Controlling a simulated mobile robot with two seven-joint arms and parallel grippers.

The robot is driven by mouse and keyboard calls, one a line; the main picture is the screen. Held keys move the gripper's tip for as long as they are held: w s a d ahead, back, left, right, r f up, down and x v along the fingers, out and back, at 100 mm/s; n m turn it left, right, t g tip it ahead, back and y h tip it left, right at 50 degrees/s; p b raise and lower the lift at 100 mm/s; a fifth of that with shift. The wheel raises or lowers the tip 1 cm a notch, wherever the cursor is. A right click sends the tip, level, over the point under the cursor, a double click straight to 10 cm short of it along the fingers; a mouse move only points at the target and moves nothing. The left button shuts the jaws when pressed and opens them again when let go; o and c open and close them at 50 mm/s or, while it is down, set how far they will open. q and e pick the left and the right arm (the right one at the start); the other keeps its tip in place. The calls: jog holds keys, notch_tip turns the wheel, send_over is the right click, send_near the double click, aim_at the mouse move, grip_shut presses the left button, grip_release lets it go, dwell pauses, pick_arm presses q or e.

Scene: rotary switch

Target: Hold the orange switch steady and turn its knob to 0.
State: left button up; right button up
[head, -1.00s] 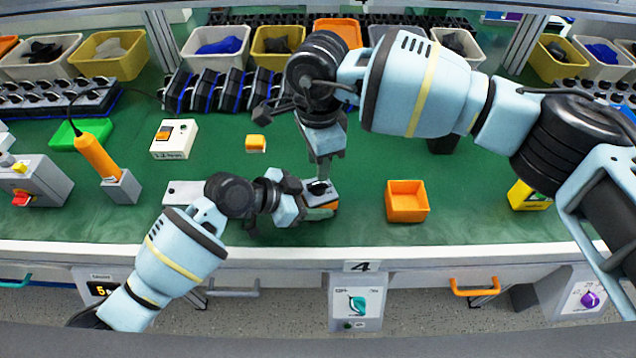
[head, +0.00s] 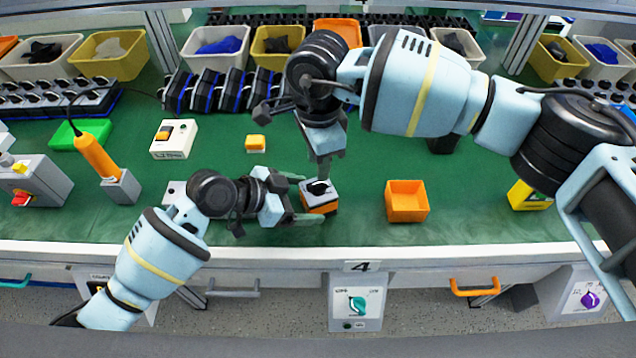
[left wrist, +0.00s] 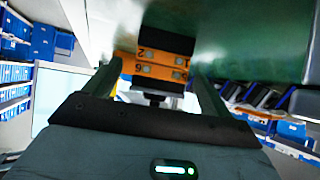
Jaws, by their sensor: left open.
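The orange switch (head: 319,205) has a black top with a dark knob (head: 318,187) and stands on the green bench. My left gripper (head: 305,206) is open at the switch's left side, with its fingers pointing at it. In the left wrist view, the switch's orange, numbered side (left wrist: 152,72) shows beyond and between the open fingers; I cannot tell whether they touch it. My right gripper (head: 321,177) points straight down over the knob. Its fingertips are at or just above the knob, and I cannot tell whether they grip it.
An empty orange bin (head: 407,203) stands to the right of the switch. A grey block with an orange handle (head: 100,160) stands farther left. The bench's front edge (head: 350,252) is close.

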pick_arm(q)
jog(key=v, duration=0.9)
jog(key=shift+s, duration=0.1)
